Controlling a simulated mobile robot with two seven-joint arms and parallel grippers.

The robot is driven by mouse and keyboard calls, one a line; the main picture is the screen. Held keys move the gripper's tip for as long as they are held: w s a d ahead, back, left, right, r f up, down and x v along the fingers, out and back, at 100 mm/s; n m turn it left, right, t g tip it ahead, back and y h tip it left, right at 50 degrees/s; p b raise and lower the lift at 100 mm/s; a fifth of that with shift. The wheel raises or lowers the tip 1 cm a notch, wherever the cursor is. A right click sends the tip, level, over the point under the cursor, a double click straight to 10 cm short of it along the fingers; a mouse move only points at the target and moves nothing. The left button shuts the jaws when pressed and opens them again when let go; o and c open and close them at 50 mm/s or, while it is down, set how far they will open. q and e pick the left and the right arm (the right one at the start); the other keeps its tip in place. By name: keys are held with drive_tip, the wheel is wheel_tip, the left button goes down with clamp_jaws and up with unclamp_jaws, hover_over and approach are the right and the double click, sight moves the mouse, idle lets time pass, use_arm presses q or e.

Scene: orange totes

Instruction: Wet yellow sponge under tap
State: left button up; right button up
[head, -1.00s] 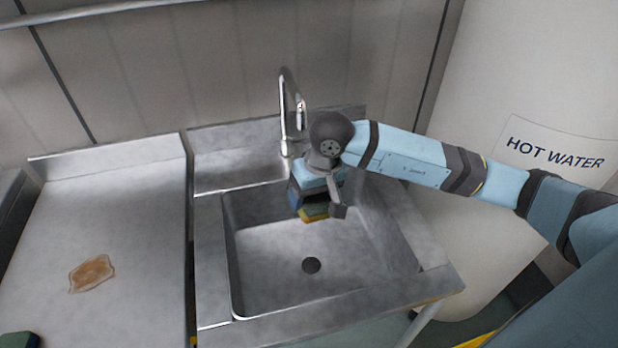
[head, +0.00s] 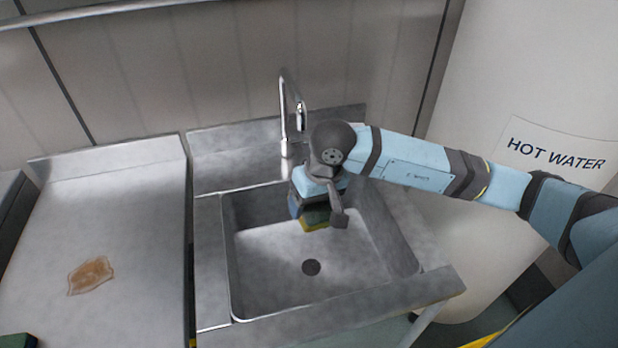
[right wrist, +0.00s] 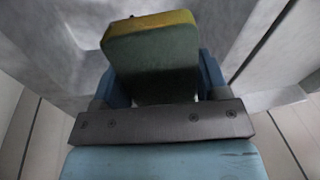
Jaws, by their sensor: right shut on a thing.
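A yellow sponge with a dark green side (head: 316,217) is in my right gripper (head: 309,207), which is shut on it over the back part of the sink basin (head: 285,285). In the right wrist view the sponge (right wrist: 152,62) sits between the two blue fingers of the gripper (right wrist: 155,85), green face towards the camera and yellow along its far edge. The metal tap (head: 284,112) stands behind the basin, just left of my right wrist. Its spout end is near the wrist, and no water stream can be seen. My left gripper is not in view.
A steel counter (head: 120,220) to the left bears a brown stain (head: 91,275) and a dark green item (head: 18,340) at its front corner. A white tank labelled HOT WATER (head: 530,80) stands at right. The basin floor around the drain (head: 311,267) is clear.

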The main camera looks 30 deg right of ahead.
sight(310, 222)
drive_tip(key=shift+r, duration=0.1)
idle(0.5)
drive_tip(key=shift+s+a+r, duration=0.4)
drive_tip(key=shift+s+r, duration=0.25)
drive_tip(key=shift+s, duration=0.1)
drive_tip(key=shift+s+a+r, duration=0.35)
drive_tip(key=shift+s+r, duration=0.25)
drive_tip(key=shift+s, duration=0.15)
drive_tip(key=shift+s+a+r, duration=0.4)
drive_tip(key=shift+s+r, duration=0.25)
drive_tip(key=shift+s, duration=0.1)
